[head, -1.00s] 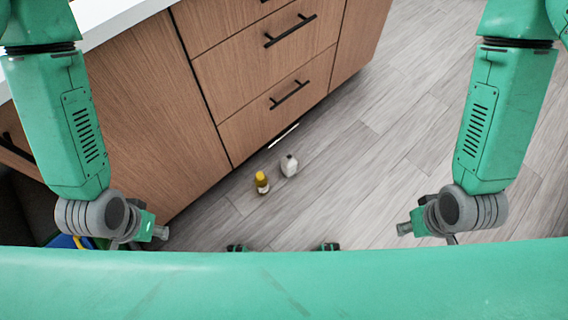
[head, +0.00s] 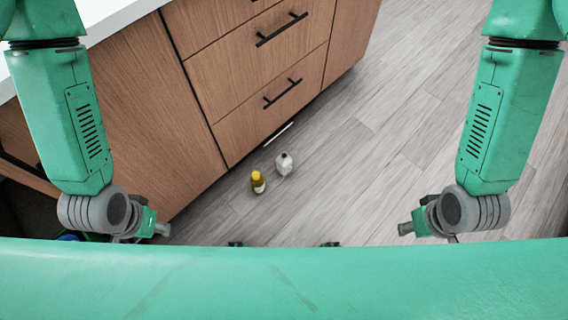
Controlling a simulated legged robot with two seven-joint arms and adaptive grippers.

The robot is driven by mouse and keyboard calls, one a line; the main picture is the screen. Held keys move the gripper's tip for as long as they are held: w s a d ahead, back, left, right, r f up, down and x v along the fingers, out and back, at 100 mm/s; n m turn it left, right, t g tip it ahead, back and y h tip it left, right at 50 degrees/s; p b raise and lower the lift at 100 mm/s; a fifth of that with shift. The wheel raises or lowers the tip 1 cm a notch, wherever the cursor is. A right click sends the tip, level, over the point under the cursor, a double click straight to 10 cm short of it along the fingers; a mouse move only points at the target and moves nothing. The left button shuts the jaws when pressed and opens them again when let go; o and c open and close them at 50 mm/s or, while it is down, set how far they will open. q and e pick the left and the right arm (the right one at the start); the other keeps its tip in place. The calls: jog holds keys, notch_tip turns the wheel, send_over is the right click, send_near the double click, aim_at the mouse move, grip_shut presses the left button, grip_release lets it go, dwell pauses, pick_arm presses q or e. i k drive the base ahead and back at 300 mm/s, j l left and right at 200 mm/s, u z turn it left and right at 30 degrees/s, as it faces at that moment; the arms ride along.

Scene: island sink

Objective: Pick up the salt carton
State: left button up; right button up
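A small white carton-like container (head: 284,164) with a dark top stands on the floor near the base of the wooden cabinet; it may be the salt carton, but it is too small to read. My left gripper (head: 160,229) shows only in part at the lower left, well to the left of the container. My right gripper (head: 406,228) shows only in part at the lower right, well to the right of it. Both are apart from the container. Their fingers are mostly hidden, so I cannot tell if they are open or shut.
A yellow-capped bottle (head: 258,182) stands on the floor just left of the white container. The wooden cabinet (head: 150,110) with drawers and black handles fills the left and top, under a white countertop (head: 108,14). Open wood-plank floor (head: 400,130) lies to the right.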

aim_at(284, 162)
jog(key=i+l+u, duration=0.2)
jog(key=l, duration=0.15)
jog(key=i+l+u, duration=0.15)
jog(key=l, duration=0.25)
jog(key=l+u, duration=0.2)
jog(key=l, duration=0.2)
jog(key=i+l+u, duration=0.35)
jog(key=i+l, duration=0.15)
jog(key=l, duration=0.3)
jog(key=i+l+u, duration=0.15)
jog(key=l, duration=0.25)
